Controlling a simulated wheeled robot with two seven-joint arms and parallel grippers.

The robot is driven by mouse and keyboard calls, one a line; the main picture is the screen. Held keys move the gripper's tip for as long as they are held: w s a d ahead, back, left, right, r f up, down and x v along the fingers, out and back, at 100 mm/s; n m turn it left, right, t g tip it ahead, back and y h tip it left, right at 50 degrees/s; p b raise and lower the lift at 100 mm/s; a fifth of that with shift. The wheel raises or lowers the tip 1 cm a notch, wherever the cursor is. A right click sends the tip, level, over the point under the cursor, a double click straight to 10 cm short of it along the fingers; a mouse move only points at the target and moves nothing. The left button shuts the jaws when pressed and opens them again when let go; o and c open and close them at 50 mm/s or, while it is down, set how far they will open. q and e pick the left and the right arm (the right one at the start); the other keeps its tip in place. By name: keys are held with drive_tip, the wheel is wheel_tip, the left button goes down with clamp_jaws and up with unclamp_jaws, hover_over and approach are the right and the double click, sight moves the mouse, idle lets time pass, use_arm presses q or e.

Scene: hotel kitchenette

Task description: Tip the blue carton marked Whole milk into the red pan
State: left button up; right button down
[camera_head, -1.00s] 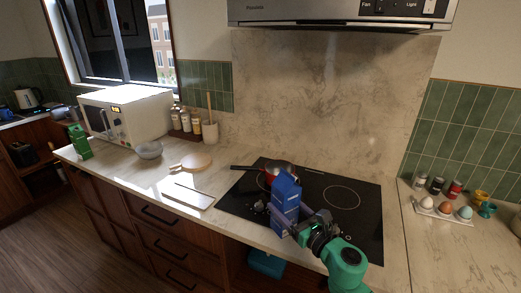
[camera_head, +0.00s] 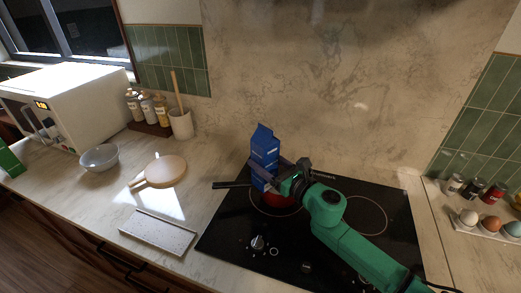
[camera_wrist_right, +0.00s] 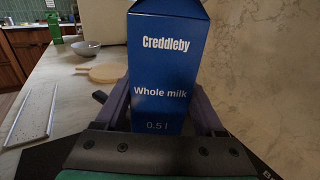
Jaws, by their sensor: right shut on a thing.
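The blue carton (camera_head: 264,146) is upright in the head view, above the back left of the hob. In the right wrist view the carton (camera_wrist_right: 160,65) reads "Creddleby", "Whole milk", "0.5 l". My right gripper (camera_head: 278,176) is shut on its lower part, with a finger on each side. The red pan (camera_head: 273,199) sits on the hob below and is largely hidden by the gripper and carton. Its dark handle (camera_head: 230,185) points left. I cannot see inside the pan. My left gripper is not in view.
The black hob (camera_head: 232,225) carries the pan. Left of it lie a pale tray (camera_head: 158,234), a round wooden board (camera_head: 165,170) and a grey bowl (camera_head: 100,158). A utensil crock (camera_head: 181,124) stands at the back. Eggs in a holder (camera_head: 488,226) and small jars are at right.

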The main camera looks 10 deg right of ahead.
sight(265, 165)
drive_tip(key=s+r, duration=0.1)
drive_tip(key=s+a+r+m+p, duration=0.1)
drive_tip(key=s, duration=0.1)
drive_tip(key=shift+a+m+p, duration=0.15)
drive_tip(key=shift+m+p, duration=0.25)
drive_tip(key=shift+p, duration=0.05)
drive_tip(key=shift+w+a+f+m, duration=0.15)
drive_tip(key=shift+a+m, duration=0.05)
drive_tip(key=shift+m, duration=0.1)
drive_tip(key=a+f+m, duration=0.1)
drive_tip(key=f+m, duration=0.1)
drive_tip(key=m, duration=0.1)
drive_tip(key=s+a+f+m+b, duration=0.1)
drive_tip(key=f+m, duration=0.2)
drive_tip(key=s+a+f+m, duration=0.1)
drive_tip(key=a+f+m, duration=0.1)
drive_tip(key=f+m, duration=0.1)
drive_tip(key=shift+f+m, duration=0.1)
drive_tip(key=shift+m, duration=0.2)
drive_tip(key=shift+d+m, duration=0.15)
drive_tip(key=shift+m, duration=0.45)
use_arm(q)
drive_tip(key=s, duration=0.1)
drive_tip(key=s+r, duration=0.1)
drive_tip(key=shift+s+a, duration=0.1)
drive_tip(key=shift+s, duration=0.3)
